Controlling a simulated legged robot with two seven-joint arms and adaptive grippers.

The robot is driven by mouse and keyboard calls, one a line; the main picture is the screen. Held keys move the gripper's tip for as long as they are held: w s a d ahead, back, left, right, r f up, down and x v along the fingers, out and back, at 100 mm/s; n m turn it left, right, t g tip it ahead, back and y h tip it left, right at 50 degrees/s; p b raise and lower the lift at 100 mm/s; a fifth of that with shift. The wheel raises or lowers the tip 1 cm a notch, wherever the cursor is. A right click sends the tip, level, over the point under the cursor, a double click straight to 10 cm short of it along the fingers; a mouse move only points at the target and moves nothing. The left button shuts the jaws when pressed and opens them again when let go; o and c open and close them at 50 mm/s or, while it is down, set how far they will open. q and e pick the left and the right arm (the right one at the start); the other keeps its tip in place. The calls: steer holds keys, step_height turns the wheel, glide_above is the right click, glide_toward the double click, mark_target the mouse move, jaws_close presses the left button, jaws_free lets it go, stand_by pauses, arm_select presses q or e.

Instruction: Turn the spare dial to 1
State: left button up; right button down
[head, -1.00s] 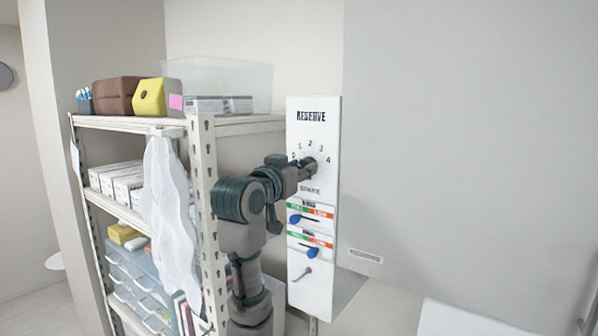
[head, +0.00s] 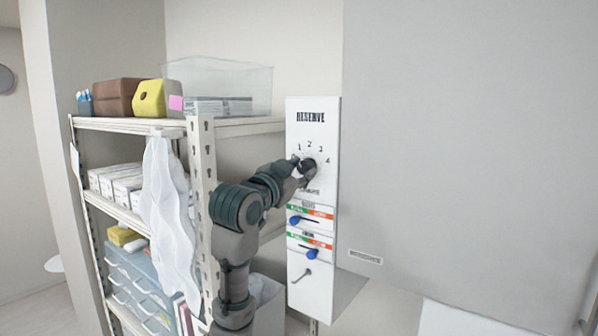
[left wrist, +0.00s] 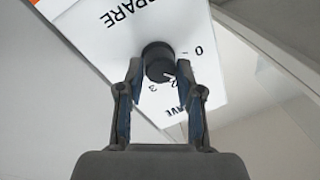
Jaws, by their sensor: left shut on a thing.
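The spare dial (head: 309,165) is a dark round knob on a white upright panel (head: 313,110) headed RESERVE, with numbers around it. My left gripper (head: 301,172) comes from the lower left and is shut on the dial. In the left wrist view the two fingers (left wrist: 160,76) sit on either side of the dark dial (left wrist: 156,56). A white mark on the dial's edge points close to the 2; the 0 and 3 also show. The 1 is not readable there, probably behind a finger. In the head view the gripper hides the 0. My right gripper is not in view.
Below the dial are two blue-knobbed levers (head: 295,220) (head: 312,254) on coloured strips and a small keyed switch (head: 307,273). A metal shelf (head: 202,165) with boxes and a hanging white cloth (head: 168,215) stands left, close by my arm. A large grey cabinet (head: 465,130) is right.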

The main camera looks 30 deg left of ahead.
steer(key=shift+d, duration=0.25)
arm_select(q)
steer(key=o, duration=1.1)
steer(key=shift+w+f, duration=0.1)
steer(key=shift+c, duration=0.2)
steer(key=shift+o, duration=0.6)
steer(key=shift+w, duration=0.3)
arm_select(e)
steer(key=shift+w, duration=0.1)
arm_select(q)
steer(key=shift+s+a, duration=0.1)
steer(key=shift+s, duration=0.05)
steer(key=shift+s, duration=0.35)
steer(key=s+f, duration=0.1)
steer(key=s, duration=0.9)
steer(key=shift+s+f, duration=0.15)
steer(key=shift+s, duration=0.25)
steer(key=shift+d, duration=0.2)
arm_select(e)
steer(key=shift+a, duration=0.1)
